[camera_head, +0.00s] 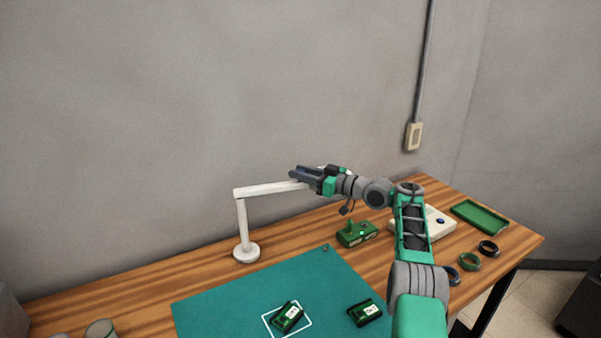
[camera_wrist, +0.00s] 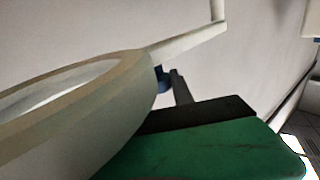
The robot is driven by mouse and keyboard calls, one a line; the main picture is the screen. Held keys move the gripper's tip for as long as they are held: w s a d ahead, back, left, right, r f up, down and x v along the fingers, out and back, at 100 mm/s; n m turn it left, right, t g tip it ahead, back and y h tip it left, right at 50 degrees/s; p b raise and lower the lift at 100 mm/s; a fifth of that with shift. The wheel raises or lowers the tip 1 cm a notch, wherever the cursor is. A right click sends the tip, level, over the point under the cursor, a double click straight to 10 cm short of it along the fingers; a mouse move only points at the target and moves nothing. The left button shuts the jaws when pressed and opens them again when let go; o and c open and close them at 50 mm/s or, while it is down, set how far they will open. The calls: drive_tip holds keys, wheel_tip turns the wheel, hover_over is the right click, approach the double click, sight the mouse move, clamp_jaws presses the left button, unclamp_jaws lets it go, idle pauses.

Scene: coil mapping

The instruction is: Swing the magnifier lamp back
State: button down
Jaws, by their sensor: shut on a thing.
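The white magnifier lamp (camera_head: 243,225) stands on its round base at the back of the table, and its upper arm reaches right to my gripper (camera_head: 298,176). My gripper hides most of the lamp head in the head view. In the wrist view the lamp's pale ring (camera_wrist: 125,105) fills the left side, with its arm running to the upper right. A small blue part (camera_wrist: 161,80) sits by the ring at the finger (camera_wrist: 176,88). My gripper is shut on the lamp there, though the exact contact is partly hidden.
A teal mat (camera_head: 225,305) carries a green board in a white outline (camera_head: 288,318) and another green board (camera_head: 365,312). A green device (camera_head: 356,234), a white device (camera_head: 436,224), a green tray (camera_head: 480,215) and several rings (camera_head: 470,262) are to the right.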

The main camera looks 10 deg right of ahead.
drive_tip(key=shift+s+a+f, duration=0.1)
drive_tip(key=shift+a, duration=0.15)
drive_tip(key=c, duration=1.2)
unclamp_jaws()
drive_tip(key=shift+a, duration=0.15)
drive_tip(key=shift+c, duration=0.2)
drive_tip(key=shift+o, duration=0.7)
drive_tip(key=shift+d, duration=0.3)
drive_tip(key=shift+s+d+b, duration=0.2)
drive_tip(key=shift+d+b, duration=0.05)
drive_tip(key=shift+b, duration=0.05)
drive_tip(key=b+v, duration=0.2)
drive_tip(key=v, duration=0.4)
drive_tip(key=shift+d, duration=0.15)
drive_tip(key=shift+s+d, duration=0.35)
